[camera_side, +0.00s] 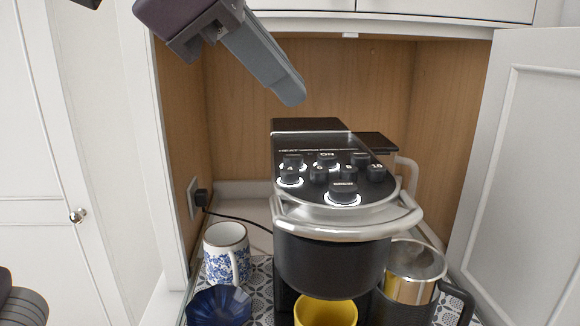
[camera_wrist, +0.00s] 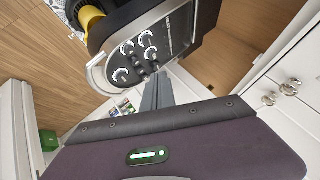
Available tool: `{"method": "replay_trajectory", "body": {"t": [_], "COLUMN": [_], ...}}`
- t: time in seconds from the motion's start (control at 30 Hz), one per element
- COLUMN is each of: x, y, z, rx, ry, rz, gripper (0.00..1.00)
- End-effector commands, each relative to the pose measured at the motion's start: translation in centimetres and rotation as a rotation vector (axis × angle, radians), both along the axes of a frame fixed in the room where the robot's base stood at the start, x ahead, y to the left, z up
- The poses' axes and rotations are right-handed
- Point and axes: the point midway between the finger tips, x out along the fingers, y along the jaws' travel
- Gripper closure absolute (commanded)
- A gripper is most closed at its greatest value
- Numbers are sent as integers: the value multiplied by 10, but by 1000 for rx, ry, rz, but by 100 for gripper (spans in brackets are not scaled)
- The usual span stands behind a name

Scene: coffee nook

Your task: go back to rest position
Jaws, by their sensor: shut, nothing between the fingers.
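My gripper (camera_side: 292,94) is shut and empty. In the side view it hangs at the upper left, above and behind the left part of the coffee machine (camera_side: 335,258), pointing down and right, apart from it. In the wrist view my gripper (camera_wrist: 160,76) shows as grey fingers, with the machine's control panel (camera_wrist: 140,50) beyond them. The machine is black with a silver handle and several knobs, some ringed with white light. A yellow cup (camera_side: 326,312) stands below its front. The same yellow cup shows partly in the wrist view (camera_wrist: 88,20).
A blue-patterned mug (camera_side: 227,254) and a dark blue bowl (camera_side: 218,306) stand left of the machine. A steel and black pitcher (camera_side: 412,272) stands right. Wooden nook walls and an open white door (camera_side: 525,170) flank it. Free air lies above the machine.

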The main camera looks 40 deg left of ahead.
Motion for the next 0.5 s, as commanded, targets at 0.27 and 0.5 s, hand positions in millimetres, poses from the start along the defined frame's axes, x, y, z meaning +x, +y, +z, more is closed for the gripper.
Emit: {"method": "replay_trajectory", "body": {"t": [0.27,0.5], "x": [0,-7], "y": [0,27], "z": [0,-22], "rx": [0,-10], "ry": [0,34], "rz": [0,77], "gripper": [100,100]}}
